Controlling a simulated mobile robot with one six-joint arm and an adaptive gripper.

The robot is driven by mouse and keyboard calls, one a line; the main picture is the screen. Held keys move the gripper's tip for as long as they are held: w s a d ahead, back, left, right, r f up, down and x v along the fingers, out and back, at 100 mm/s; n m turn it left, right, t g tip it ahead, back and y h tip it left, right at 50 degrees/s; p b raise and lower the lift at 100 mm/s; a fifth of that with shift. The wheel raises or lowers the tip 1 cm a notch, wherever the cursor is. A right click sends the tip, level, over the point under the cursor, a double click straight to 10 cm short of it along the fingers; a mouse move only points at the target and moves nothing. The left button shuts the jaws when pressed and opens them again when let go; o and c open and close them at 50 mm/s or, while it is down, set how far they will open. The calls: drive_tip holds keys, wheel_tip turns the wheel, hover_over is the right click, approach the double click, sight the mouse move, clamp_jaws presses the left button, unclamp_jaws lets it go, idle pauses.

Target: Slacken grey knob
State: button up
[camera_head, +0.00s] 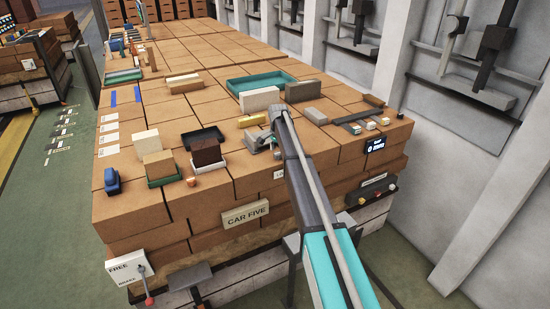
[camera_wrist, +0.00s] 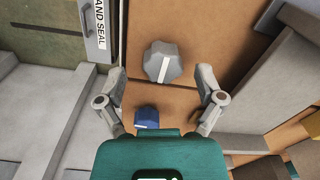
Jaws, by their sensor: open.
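The grey knob (camera_wrist: 163,62) is a faceted knob with a white pointer line, on a brown surface in the upper middle of the wrist view. My gripper (camera_wrist: 160,76) is open, with one finger to the left of the knob and one to the right. Clear gaps show between the knob and both fingers, and nothing is held. In the head view my arm's end is over the near part of the brick stack, and I cannot make out the grey knob there.
A label plate (camera_wrist: 99,22) reading "AND SEAL" is at the upper left of the wrist view. Pale blocks (camera_wrist: 252,88) rise at the right. In the head view, a teal tray (camera_head: 235,84), a dark tray (camera_head: 203,137) and a brown block (camera_head: 206,151) stand near my arm.

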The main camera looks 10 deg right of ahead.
drive_tip(key=shift+f, duration=0.45)
drive_tip(key=c, duration=1.1)
drive_tip(key=shift+a, duration=0.4)
drive_tip(key=shift+c, duration=0.2)
drive_tip(key=shift+d, duration=0.35)
